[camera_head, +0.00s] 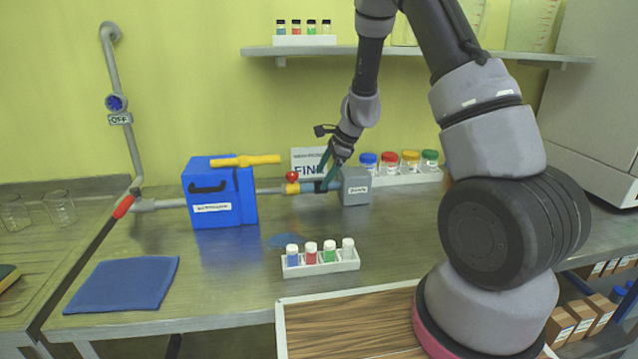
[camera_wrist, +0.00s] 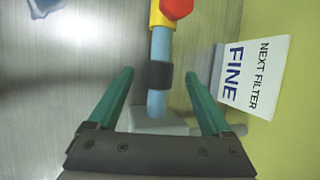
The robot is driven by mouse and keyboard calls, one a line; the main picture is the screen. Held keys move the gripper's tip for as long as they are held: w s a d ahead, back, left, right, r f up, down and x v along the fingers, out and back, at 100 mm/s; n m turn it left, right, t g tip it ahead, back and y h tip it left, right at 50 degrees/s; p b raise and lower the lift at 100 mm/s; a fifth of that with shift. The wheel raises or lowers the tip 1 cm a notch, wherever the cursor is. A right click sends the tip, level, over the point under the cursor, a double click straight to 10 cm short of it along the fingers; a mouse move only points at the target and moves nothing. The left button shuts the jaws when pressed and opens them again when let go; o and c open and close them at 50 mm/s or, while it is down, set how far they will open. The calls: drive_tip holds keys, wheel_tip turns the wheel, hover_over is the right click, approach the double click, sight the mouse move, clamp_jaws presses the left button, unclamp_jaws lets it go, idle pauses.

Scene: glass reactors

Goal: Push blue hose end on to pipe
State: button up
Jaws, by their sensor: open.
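The blue hose (camera_wrist: 160,45) runs down from a yellow fitting (camera_wrist: 162,14) with a red knob (camera_wrist: 177,8) in the wrist view. It has a black band (camera_wrist: 158,75), and its lower light-blue part meets or overlaps a grey box (camera_wrist: 150,122). I cannot tell whether the hose end is on a pipe. My gripper (camera_wrist: 160,75) is open, its green fingers on either side of the hose with gaps on both sides. In the head view my gripper (camera_head: 328,172) is over the hose beside the grey box (camera_head: 356,187), hiding part of the hose.
A blue box (camera_head: 220,195) with a yellow handle stands left on the pipe line. A "FINE" sign (camera_head: 308,158) and a rack of jars (camera_head: 405,177) stand behind. A white vial rack (camera_head: 320,263) stands in front. A blue cloth (camera_head: 125,283) lies front left.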

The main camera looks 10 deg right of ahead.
drive_tip(key=v, duration=0.6)
drive_tip(key=shift+r, duration=0.35)
drive_tip(key=shift+s+d, duration=0.1)
drive_tip(key=s+d+r+n+t, duration=0.1)
drive_tip(key=s+r+n, duration=0.2)
drive_tip(key=s+r, duration=0.45)
drive_tip(key=s+r+n+t, duration=0.1)
drive_tip(key=s+r+n, duration=0.25)
drive_tip(key=r, duration=0.75)
drive_tip(key=s+d+r+n+t+h, duration=0.1)
drive_tip(key=s+d+r+n, duration=0.1)
drive_tip(key=s, duration=0.6)
drive_tip(key=s+d+r+n+t+h, duration=0.1)
drive_tip(key=s+r+n, duration=0.3)
drive_tip(key=s, duration=0.5)
drive_tip(key=shift+s+d+r+n+h, duration=0.35)
drive_tip(key=shift+d+r, duration=0.4)
drive_tip(key=shift+d, duration=0.15)
